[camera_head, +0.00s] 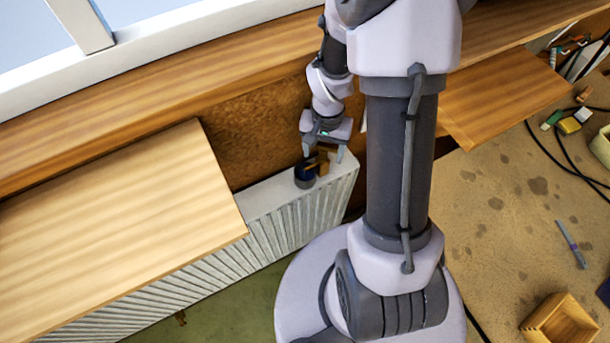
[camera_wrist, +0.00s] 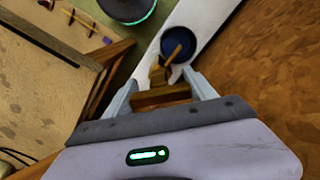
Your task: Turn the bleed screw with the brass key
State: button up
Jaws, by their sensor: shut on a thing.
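My gripper (camera_head: 323,155) is over the near right end of the white radiator (camera_head: 272,200), pointing down. It is shut on the brass key (camera_head: 322,163). In the wrist view, the key's wide brown-gold bar (camera_wrist: 160,97) lies across between the two pale fingers, and a narrower part points away from my gripper. A dark blue round cup (camera_head: 304,178) stands on the radiator top beside the key. In the wrist view a thin brass-coloured piece shows over the cup's mouth (camera_wrist: 185,43); I cannot tell whether it is inside. I cannot make out the bleed screw.
A wooden board (camera_head: 110,235) covers the radiator's left part. A wooden sill (camera_head: 240,65) runs behind, above a rough brown wall (camera_head: 245,135).

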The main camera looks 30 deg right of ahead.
jog(key=shift+m+b, duration=0.65)
jog(key=shift+m, duration=0.45)
jog(key=shift+m+b, duration=0.65)
jog(key=shift+m, duration=0.45)
